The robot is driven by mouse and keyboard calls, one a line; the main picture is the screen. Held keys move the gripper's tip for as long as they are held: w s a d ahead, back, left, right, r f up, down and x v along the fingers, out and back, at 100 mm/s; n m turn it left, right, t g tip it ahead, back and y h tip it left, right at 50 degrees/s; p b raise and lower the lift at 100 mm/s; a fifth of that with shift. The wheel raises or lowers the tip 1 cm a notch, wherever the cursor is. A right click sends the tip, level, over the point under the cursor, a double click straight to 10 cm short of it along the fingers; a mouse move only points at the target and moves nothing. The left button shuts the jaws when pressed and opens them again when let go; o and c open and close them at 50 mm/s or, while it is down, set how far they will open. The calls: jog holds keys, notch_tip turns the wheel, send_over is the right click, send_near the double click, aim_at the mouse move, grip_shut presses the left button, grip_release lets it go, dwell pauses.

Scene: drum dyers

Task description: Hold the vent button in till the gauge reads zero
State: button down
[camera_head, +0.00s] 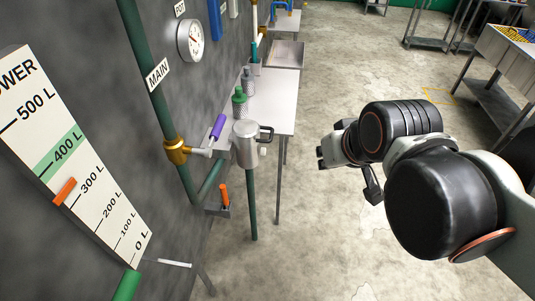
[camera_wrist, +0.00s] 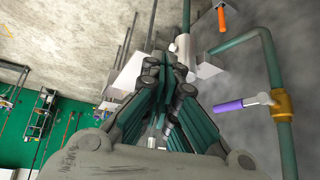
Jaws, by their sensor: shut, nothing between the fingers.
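A round white dial gauge (camera_head: 190,40) hangs on the dark wall under a sign that seems to read "POT". Its needle is too small to read. A grey metal pot (camera_head: 245,146) stands on the green pipework, with a dark handle (camera_head: 266,133) and a small pale knob (camera_head: 263,151) on its right side. The knob may be the vent button; I cannot tell. My gripper (camera_head: 322,157) is shut and empty, in the air right of the pot and apart from it. In the wrist view my closed fingers (camera_wrist: 168,68) hide part of the pipework ahead.
A purple-handled valve (camera_head: 217,127) joins the brass fitting (camera_head: 175,151) on the "MAIN" pipe. An orange-handled valve (camera_head: 224,195) is below. A metal table (camera_head: 275,113) stands behind the pot.

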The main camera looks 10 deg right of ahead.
aim_at(263, 151)
jog(key=w+f+m+y+b, duration=0.1)
jog(key=w+f, duration=0.2)
jog(key=w, duration=0.3)
jog(key=w+d+f+m+y+b, duration=0.1)
jog(key=w+f+b, duration=0.15)
jog(key=w, duration=0.45)
jog(key=w+f+m+y+b, duration=0.1)
jog(key=w+f, duration=0.2)
jog(key=w, duration=0.3)
jog(key=w+d+f+m+y+b, duration=0.1)
jog(key=w+f+m, duration=0.1)
jog(key=f, duration=0.5)
jog(key=w+d+f+m+t+y+b, duration=0.1)
jog(key=w+d+f+m+b, duration=0.1)
jog(key=w+f, duration=0.3)
jog(key=w+d+f+m+t+y+b, duration=0.1)
jog(key=w+d+f+m, duration=0.1)
jog(key=f, duration=0.8)
jog(key=shift+w+y+b, duration=0.4)
jog(key=shift+w, duration=0.5)
jog(key=w+a, duration=0.2)
jog(key=a, duration=0.6)
jog(key=shift+w+a, duration=0.2)
jog(key=shift+w, duration=0.2)
jog(key=shift+a, duration=0.15)
